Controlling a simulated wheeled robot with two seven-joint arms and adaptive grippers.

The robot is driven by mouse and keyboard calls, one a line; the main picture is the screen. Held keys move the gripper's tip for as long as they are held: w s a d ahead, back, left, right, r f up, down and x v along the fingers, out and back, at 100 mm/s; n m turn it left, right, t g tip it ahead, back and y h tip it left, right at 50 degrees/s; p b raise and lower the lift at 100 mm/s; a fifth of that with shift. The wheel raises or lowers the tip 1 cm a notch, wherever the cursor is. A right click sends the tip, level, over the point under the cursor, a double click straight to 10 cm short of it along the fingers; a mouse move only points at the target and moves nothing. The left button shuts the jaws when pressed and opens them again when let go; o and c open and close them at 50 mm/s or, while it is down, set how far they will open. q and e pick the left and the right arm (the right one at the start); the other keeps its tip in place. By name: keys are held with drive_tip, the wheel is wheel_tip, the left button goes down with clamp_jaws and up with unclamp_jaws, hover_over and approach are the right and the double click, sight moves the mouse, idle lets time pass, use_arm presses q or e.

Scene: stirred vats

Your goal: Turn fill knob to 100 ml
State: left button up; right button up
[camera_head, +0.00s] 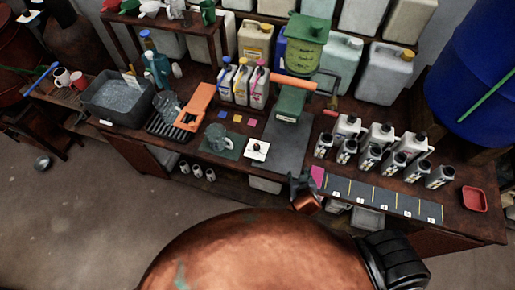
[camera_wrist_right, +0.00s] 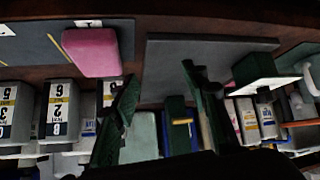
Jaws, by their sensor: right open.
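A small white plate with a dark round knob (camera_head: 257,148) sits near the front edge of the bench in the head view; I take it for the fill knob. Its scale and setting are too small to read. My left gripper is not in view.
A pink block (camera_head: 318,176) lies close to my right gripper and also shows in the wrist view (camera_wrist_right: 92,52). A dark grey mat (camera_head: 285,148) lies below the green crank device (camera_head: 290,103). Several labelled bottles (camera_head: 370,158) crowd the right. A numbered strip (camera_head: 383,197) runs along the front.

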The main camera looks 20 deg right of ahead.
drive_tip(key=w+a+r+t, duration=0.3)
drive_tip(key=w+a, duration=0.3)
drive_tip(key=n+t+y, duration=0.2)
approach(257, 147)
drive_tip(key=w, duration=0.2)
drive_tip(key=x, duration=0.7)
drive_tip(key=shift+s+f, duration=0.1)
drive_tip(key=shift+f, duration=0.3)
drive_tip(key=shift+c, duration=0.5)
